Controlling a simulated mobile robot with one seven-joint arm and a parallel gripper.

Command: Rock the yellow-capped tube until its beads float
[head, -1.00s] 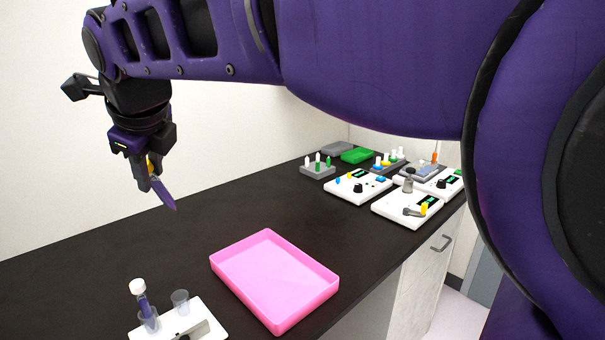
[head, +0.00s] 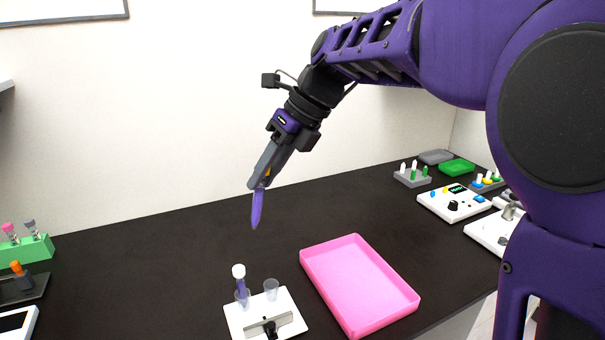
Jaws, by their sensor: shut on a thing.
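My gripper (head: 262,178) is shut on the yellow-capped tube (head: 257,209) and holds it in the air above the black worktop. The tube hangs with its purple lower end down and leans slightly, its tip a little to the left. Only a sliver of the yellow cap (head: 268,172) shows between the fingers. The contents look evenly purple, and separate beads cannot be made out at this size.
A white stand (head: 290,325) below holds a white-capped purple tube (head: 240,280) and a clear cup (head: 271,290). A pink tray (head: 405,300) lies to its right. A green rack (head: 40,250) stands far left; white devices (head: 445,208) stand far right. The middle worktop is clear.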

